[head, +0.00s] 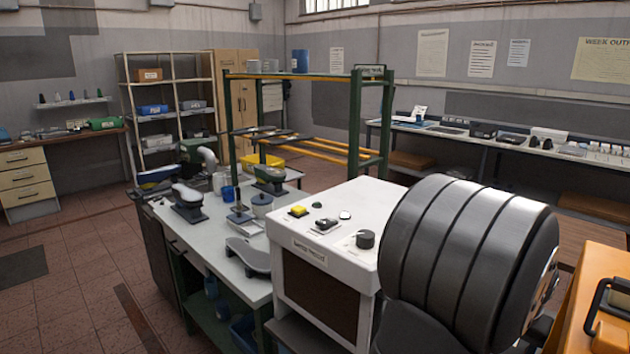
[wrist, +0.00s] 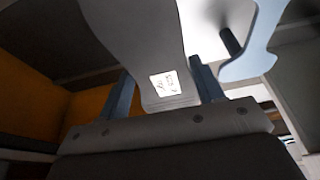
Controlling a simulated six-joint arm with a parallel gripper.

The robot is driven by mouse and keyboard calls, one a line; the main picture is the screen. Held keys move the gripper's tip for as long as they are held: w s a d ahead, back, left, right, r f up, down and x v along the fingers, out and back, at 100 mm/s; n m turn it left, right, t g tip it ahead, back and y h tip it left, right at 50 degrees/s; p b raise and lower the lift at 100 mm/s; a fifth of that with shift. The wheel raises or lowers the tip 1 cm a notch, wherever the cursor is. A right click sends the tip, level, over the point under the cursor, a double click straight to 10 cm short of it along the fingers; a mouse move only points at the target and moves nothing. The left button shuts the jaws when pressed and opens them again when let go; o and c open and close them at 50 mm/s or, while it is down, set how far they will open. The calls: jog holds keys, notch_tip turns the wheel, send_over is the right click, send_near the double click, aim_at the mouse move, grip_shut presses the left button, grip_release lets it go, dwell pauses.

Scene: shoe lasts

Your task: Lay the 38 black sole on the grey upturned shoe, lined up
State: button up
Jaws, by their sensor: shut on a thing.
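In the wrist view my gripper (wrist: 164,76) has its two blue-grey fingers on either side of a dark grey sole (wrist: 137,30) and is shut on it. The sole's narrower end, with a white label (wrist: 164,84), is nearest the camera; its far end is cut off by the frame. I cannot read the label clearly. In the head view a grey upturned shoe (head: 187,193) sits on a dark stand on the white-topped bench. Another upturned shoe (head: 269,175) stands farther right. My gripper and the held sole do not show in the head view.
A white machine (head: 335,220) with a yellow button stands right of the bench (head: 220,285). A grey sole-shaped piece (head: 248,255) and a lidded pot (head: 262,204) are on the bench. A green rack (head: 356,120) holding dark soles (head: 262,133) stands behind. My large dark arm link blocks the right.

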jog(key=shift+f, duration=1.9)
dwell(0.9)
jog(key=o, duration=1.3)
jog(key=shift+r, duration=3.5)
